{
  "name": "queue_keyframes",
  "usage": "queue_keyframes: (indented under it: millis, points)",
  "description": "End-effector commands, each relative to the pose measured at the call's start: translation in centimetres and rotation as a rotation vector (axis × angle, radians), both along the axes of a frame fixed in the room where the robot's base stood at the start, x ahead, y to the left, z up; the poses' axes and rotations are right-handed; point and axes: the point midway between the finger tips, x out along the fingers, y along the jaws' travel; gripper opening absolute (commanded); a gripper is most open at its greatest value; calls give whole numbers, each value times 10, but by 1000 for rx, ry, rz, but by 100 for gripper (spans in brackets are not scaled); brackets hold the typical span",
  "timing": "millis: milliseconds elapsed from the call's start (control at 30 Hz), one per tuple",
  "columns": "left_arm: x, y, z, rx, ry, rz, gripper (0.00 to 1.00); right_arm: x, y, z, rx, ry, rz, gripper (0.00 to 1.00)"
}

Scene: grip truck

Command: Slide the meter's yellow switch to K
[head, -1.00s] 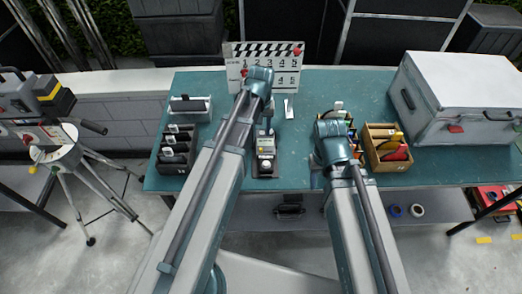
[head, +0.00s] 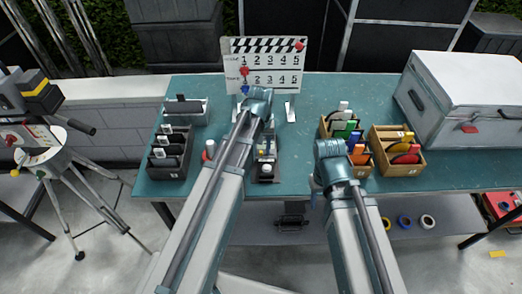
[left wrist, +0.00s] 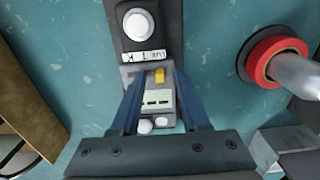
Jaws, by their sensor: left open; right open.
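The meter (left wrist: 150,99) is a grey box with a yellow switch (left wrist: 160,75), seen close in the left wrist view. A white label strip (left wrist: 144,57) with small dark letters lies beside the switch; I cannot read them surely. In the head view the meter (head: 266,150) stands on a dark base near the table's front, partly behind my left arm. My left gripper (left wrist: 156,80) is open, its blue fingers on either side of the switch; contact cannot be told. My right gripper (head: 316,188) hangs at the table's front, largely hidden by its arm.
A clapperboard (head: 265,64) stands behind the meter. Dark holders (head: 168,160) are at left, wooden boxes (head: 397,160) and a white case (head: 465,95) at right. A red-ringed object (left wrist: 270,60) stands beside the meter. Bare tabletop lies between them.

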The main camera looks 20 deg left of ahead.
Motion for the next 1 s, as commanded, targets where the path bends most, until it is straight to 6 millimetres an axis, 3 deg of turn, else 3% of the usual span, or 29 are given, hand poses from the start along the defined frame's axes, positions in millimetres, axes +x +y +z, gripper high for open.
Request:
queue_keyframes:
  millis: [67,300,1000]
  points:
    - [0,0,0,0,0,0,41,0,0,0,0,0,0,49]
    - [0,0,0,0,0,0,0,0,0,0,0,0,0,49]
    - [0,0,0,0,0,0,0,0,0,0,0,0,0,49]
